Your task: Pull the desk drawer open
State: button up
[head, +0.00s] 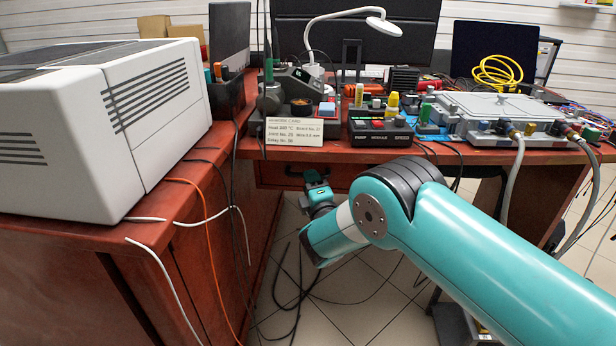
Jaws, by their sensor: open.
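The desk drawer (272,172) appears as a red-brown front just under the worktop, left of centre. It looks flush with the desk. A dark handle (291,170) seems to be on it, small and partly covered. My gripper (312,176) is teal and dark, and is open beneath the desk's front edge, close to the right of the handle. My arm reaches in from the lower right. I cannot tell whether the fingers touch or surround the handle.
The desk (180,225) turns a corner, with its left wing carrying a large white machine (120,115). An orange cable (205,235) and white cables hang down that side. Grey hoses (514,180) hang at the right. Dark cables lie on the tiled floor (350,290).

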jog(key=shift+x, duration=1.25)
jog(key=shift+f, duration=0.1)
grip_shut()
jog(key=shift+s, duration=0.1)
